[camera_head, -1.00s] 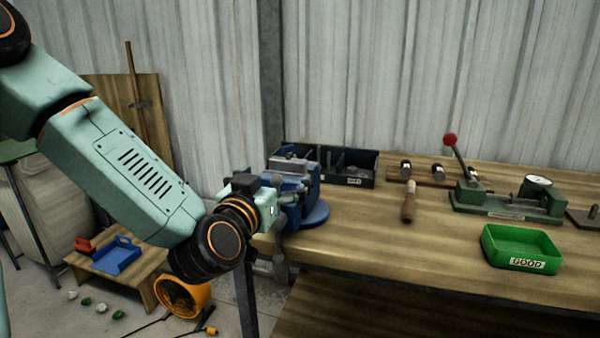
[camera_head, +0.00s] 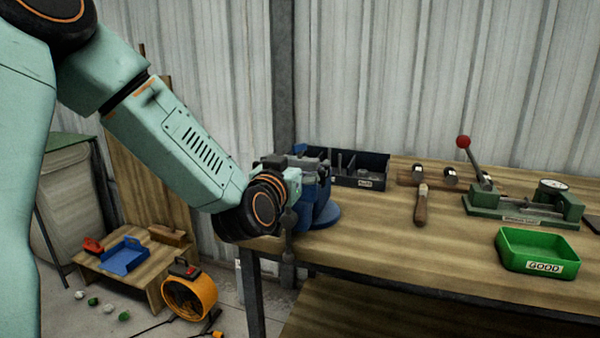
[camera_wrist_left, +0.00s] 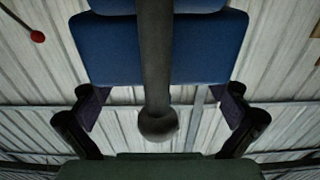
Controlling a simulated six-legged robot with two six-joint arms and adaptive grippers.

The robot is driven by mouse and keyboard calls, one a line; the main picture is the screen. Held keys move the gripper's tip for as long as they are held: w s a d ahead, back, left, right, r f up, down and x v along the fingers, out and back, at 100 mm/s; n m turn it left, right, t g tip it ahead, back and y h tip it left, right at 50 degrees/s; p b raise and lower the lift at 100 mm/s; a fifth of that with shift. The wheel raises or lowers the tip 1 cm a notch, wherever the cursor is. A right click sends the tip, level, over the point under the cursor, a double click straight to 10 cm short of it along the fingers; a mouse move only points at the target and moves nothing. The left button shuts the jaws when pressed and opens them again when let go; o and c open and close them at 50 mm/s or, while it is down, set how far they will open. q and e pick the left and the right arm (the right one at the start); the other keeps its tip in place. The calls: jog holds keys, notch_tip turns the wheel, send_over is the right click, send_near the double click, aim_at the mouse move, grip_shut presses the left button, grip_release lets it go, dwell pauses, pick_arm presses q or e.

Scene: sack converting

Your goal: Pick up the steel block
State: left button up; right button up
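A blue vise (camera_head: 322,214) stands at the left end of the workbench. A grey block-like shape (camera_head: 305,161) shows at the top of its jaws; I take it for the steel block, but the wrist partly covers it and I cannot tell it from the jaws. My left gripper (camera_wrist_left: 162,108) is at the near side of the vise. In the left wrist view its two dark fingers are apart, with the vise's blue body (camera_wrist_left: 110,50) and a grey bar with a ball end (camera_wrist_left: 157,122) between and beyond them. No block shows clearly between the fingers. My right gripper is out of view.
A black divided bin (camera_head: 362,177) stands behind the vise. A mallet (camera_head: 421,205), a green lever fixture (camera_head: 520,205) and a green tray marked GOOD (camera_head: 538,246) are on the workbench (camera_head: 400,250). A yellow fan (camera_head: 190,298) and low table are on the floor.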

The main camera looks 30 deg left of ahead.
pick_arm(q)
jog(key=c, duration=1.5)
jog(key=shift+a+r, duration=0.1)
jog(key=shift+r, duration=0.05)
jog(key=shift+c, duration=0.8)
